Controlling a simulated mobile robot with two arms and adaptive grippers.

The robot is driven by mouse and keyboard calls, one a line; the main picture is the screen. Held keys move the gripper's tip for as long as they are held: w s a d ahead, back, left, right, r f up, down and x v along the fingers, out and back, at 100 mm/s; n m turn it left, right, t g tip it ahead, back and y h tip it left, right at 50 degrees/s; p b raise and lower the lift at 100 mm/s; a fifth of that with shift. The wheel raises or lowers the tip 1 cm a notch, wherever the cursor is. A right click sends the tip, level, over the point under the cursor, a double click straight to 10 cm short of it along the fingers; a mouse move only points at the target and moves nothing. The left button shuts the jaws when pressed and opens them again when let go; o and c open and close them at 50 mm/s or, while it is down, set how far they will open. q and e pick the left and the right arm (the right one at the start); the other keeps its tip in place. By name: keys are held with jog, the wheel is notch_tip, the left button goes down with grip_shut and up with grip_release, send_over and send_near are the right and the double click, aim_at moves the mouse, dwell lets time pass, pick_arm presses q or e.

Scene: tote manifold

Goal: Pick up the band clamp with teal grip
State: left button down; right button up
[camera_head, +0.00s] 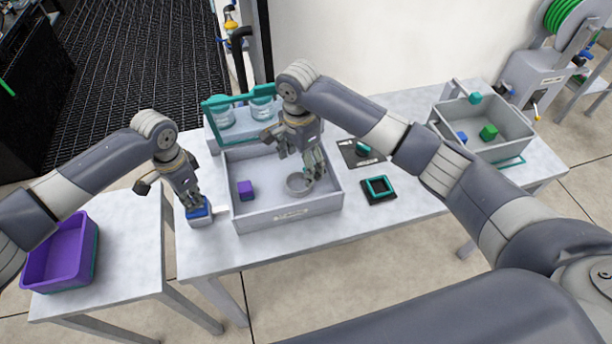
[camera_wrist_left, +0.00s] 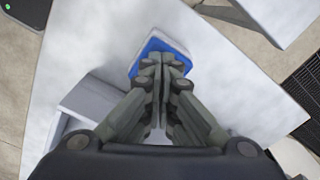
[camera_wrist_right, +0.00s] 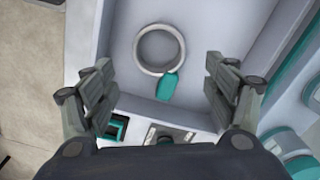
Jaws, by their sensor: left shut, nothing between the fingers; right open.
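The band clamp is a grey ring with a teal grip. It lies in the grey tote (camera_head: 235,217), where its ring (camera_head: 299,184) shows below my right gripper (camera_head: 315,170). In the right wrist view the ring (camera_wrist_right: 160,30) and its teal grip (camera_wrist_right: 167,87) lie flat on the tote floor near a wall. My right gripper (camera_wrist_right: 159,92) is open above the clamp, with its fingers apart on either side of the grip and nothing between them. My left gripper (camera_head: 193,203) is shut and empty, with its fingertips at a blue-and-white block (camera_wrist_left: 160,50) on the table outside the tote.
A purple cube (camera_head: 245,190) sits in the tote. A teal-framed rack with jars (camera_head: 225,118) stands behind it. A teal square frame (camera_head: 379,187) lies to its right. A second grey bin (camera_head: 505,150) holds blocks; a purple bin (camera_head: 62,250) stands at the left.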

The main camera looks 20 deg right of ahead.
aim_at(300, 186)
notch_tip(300, 186, down, 6)
jog(key=shift+s+a+r, duration=0.1)
jog(key=shift+a+r, duration=0.05)
jog(key=shift+r, duration=0.05)
jog(key=shift+c, duration=0.6)
jog(key=c, duration=1)
